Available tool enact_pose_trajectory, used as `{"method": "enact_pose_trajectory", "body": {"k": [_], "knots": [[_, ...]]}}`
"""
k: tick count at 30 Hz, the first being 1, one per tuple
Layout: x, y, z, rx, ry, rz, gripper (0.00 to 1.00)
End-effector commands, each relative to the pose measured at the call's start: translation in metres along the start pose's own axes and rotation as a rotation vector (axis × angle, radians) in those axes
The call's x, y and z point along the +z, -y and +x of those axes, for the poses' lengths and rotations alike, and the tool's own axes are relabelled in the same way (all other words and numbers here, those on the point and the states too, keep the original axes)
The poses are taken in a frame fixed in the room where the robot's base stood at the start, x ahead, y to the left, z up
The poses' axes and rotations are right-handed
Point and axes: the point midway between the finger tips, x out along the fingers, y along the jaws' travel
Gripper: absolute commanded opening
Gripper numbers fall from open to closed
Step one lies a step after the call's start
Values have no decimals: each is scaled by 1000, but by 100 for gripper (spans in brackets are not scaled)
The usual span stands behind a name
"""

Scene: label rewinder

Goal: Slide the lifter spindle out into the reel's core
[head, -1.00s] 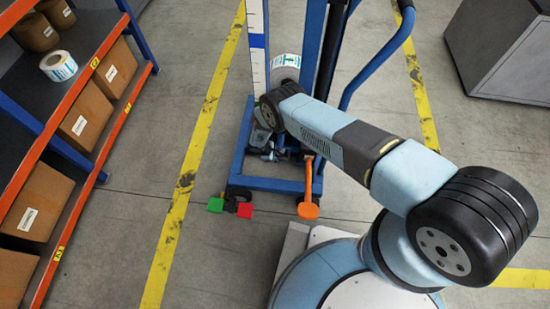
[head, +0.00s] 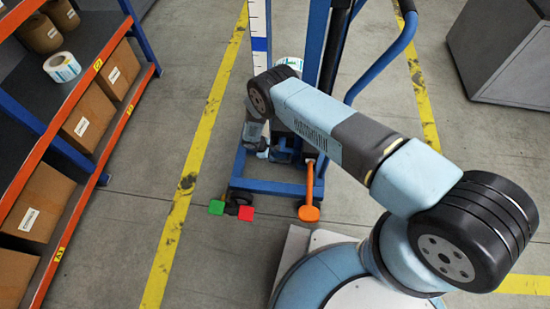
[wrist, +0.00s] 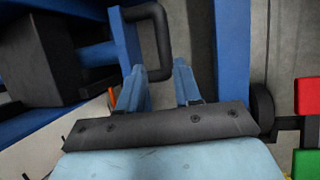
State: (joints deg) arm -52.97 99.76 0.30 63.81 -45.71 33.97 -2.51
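The lifter is a blue wheeled frame (head: 270,187) with a mast, at the upper middle of the head view. A reel with a white and green label (head: 290,63) shows at the mast, mostly hidden behind my arm. I cannot make out the spindle or the reel's core. My gripper (wrist: 161,72) shows in the wrist view with its two light-blue fingers apart. A black loop handle (wrist: 163,40) on a blue plate lies just beyond the fingertips, its lower end between them in the picture. I cannot tell whether they touch it.
A green pedal (head: 216,207), a red pedal (head: 246,213) and an orange pedal (head: 309,213) stick out at the lifter's base. A shelf (head: 85,110) with boxes and a label reel (head: 62,67) stands left. A grey cabinet (head: 500,50) stands right.

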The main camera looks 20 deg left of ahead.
Motion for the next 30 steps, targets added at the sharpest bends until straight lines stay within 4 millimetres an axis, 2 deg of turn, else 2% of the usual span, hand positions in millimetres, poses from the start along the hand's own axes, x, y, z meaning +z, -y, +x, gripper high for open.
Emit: {"method": "enact_pose_trajectory", "body": {"k": [6, 12, 18, 30], "knots": [[0, -1, -38, 1, 1, 0, 34], [1, -1, -59, 0, 2, 1, 34], [2, -1, -67, -1, 3, 1, 34], [2, -1, -67, 0, 3, 1, 34]]}}
